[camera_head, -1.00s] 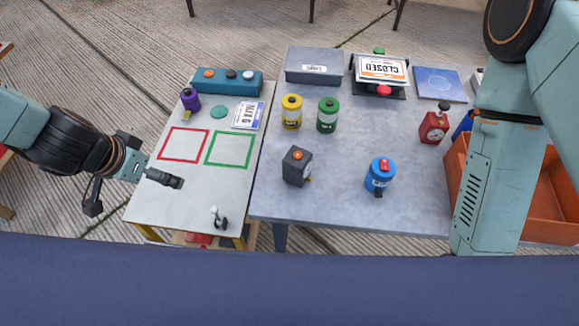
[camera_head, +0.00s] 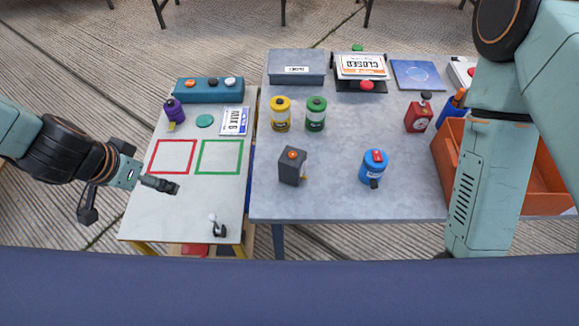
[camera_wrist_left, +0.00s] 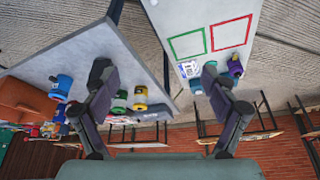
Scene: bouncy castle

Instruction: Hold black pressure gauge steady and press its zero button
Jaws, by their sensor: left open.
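The black pressure gauge is most likely the dark grey box (camera_head: 292,168) with an orange button on top. It stands upright near the front left of the grey table in the head view.
A blue canister (camera_head: 373,167) stands right of the box. Yellow (camera_head: 281,114) and green (camera_head: 316,114) canisters stand behind it. A red bottle (camera_head: 418,116) and an orange crate (camera_head: 450,170) are at the right. A small black-and-white item (camera_head: 217,227) lies on the white table (camera_head: 150,225).

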